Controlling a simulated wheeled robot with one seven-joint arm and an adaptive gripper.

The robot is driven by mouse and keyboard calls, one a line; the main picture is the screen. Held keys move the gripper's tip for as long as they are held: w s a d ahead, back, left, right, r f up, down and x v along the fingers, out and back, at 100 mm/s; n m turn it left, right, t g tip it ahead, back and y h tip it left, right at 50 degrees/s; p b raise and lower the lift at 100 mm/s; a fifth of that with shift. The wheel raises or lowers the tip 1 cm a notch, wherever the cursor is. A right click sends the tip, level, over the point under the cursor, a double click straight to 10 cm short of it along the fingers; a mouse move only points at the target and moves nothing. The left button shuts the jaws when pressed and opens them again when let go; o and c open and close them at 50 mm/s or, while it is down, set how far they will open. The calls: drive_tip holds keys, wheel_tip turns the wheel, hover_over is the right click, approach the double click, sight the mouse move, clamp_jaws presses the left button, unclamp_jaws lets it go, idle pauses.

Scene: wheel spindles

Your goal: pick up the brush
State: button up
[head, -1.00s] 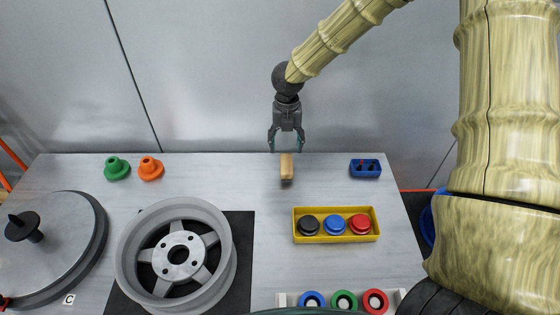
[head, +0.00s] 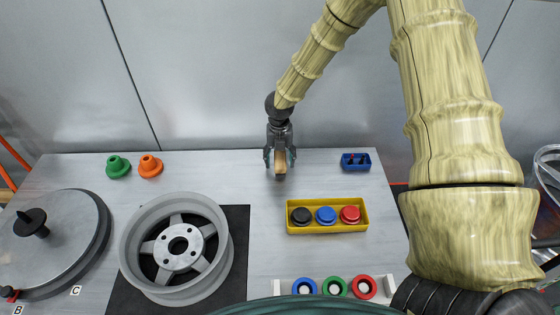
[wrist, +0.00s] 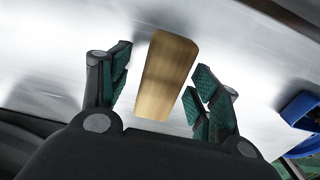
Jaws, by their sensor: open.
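The brush (head: 281,166) is a small wooden-backed block lying near the back middle of the table. Its tan wooden back (wrist: 166,76) fills the space between the fingers in the wrist view; its bristles are hidden there. My gripper (head: 280,158) is open, with one finger on each side of the brush. In the wrist view, my gripper (wrist: 160,92) shows green-padded fingers apart from the wood, with gaps on both sides.
A blue holder (head: 356,161) stands right of the brush. A yellow tray (head: 327,228) with black, blue and red round pieces lies in front. Green (head: 117,166) and orange (head: 150,165) cones stand left. A wheel rim (head: 133,251) sits on a black mat (head: 238,250).

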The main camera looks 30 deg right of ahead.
sight(280, 158)
drive_tip(key=shift+d+f, duration=0.1)
drive_tip(key=shift+s, duration=0.25)
drive_tip(key=shift+w, duration=0.15)
drive_tip(key=c, duration=1.2)
drive_tip(key=shift+r+b, duration=1.25)
drive_tip(key=shift+r, duration=3.85)
